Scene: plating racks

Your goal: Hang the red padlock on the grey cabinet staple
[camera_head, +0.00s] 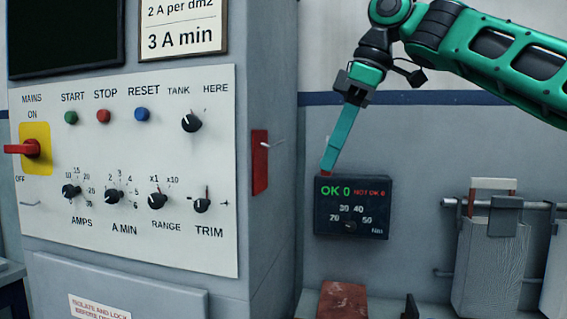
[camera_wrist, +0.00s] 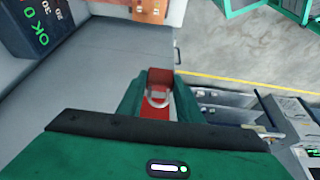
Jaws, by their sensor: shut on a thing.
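My gripper (camera_head: 329,166) hangs down in front of the back wall, right of the grey cabinet (camera_head: 275,215). It is shut on the red padlock (camera_wrist: 160,76); in the wrist view the padlock sits between the two green fingers with its silver shackle loop showing. A red plate (camera_head: 260,170) is on the cabinet's right side, with a thin metal staple (camera_head: 272,145) sticking out to the right. The padlock is apart from the staple, to its right in the picture.
A dark display box (camera_head: 352,222) reading OK 0 is on the wall just below my gripper in the picture. Racks (camera_head: 490,250) hang from a rail at the right. A rusty red block (camera_head: 343,300) lies low in front. The cabinet's control panel (camera_head: 130,235) has knobs and buttons.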

